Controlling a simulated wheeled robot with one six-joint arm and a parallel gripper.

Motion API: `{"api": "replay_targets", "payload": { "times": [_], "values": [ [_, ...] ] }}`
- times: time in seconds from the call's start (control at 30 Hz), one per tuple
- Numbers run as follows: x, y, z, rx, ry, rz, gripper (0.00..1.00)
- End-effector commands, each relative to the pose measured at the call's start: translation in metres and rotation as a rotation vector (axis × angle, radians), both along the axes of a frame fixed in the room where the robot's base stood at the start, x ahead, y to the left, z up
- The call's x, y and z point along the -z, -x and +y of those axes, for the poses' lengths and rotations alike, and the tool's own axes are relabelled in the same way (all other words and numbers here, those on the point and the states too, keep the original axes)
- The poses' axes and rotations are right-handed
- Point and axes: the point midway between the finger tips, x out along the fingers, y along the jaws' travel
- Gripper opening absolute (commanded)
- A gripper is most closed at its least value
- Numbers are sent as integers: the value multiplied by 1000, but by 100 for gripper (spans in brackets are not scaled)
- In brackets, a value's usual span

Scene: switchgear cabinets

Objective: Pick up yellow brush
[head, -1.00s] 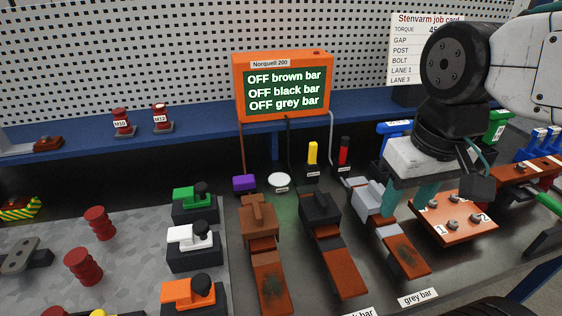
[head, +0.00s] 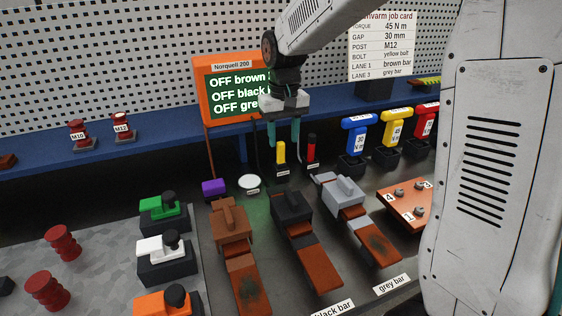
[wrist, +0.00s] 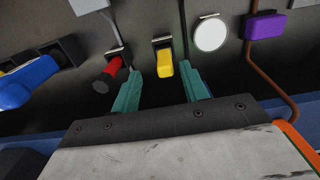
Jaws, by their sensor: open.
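The yellow brush (head: 281,152) appears as an upright yellow handle in a small black holder with a white label, behind the bars. The holder hides its lower end. In the wrist view the yellow brush (wrist: 165,72) shows between the two teal fingers, closer to the right one. My gripper (head: 284,138) is open and empty, just above the yellow handle in the head view. In the wrist view my gripper (wrist: 161,72) points toward the holder, with clear gaps beside the yellow handle. I cannot tell whether the fingertips are level with it.
A red handle (head: 311,146) stands close to the right in its own holder. A white disc (head: 249,181) and a purple block (head: 213,187) lie to the left. The orange screen unit (head: 202,92) and blue shelf (head: 160,136) are behind. Brown, black and grey bars lie in front.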

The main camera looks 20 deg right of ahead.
Motion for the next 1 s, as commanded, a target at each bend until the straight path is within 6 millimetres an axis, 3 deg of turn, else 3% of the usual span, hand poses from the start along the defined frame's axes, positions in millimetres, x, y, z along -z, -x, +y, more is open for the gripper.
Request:
{"api": "replay_targets", "payload": {
  "times": [0.43,0.77,0.9,0.93,1.0],
  "values": [
    [59,-2,7,1,0,2,45],
    [66,-3,7,0,0,0,45],
    [66,-3,7,0,0,0,6],
    [66,-3,7,0,0,0,0],
    [66,-3,7,0,0,0,0]
  ]
}}
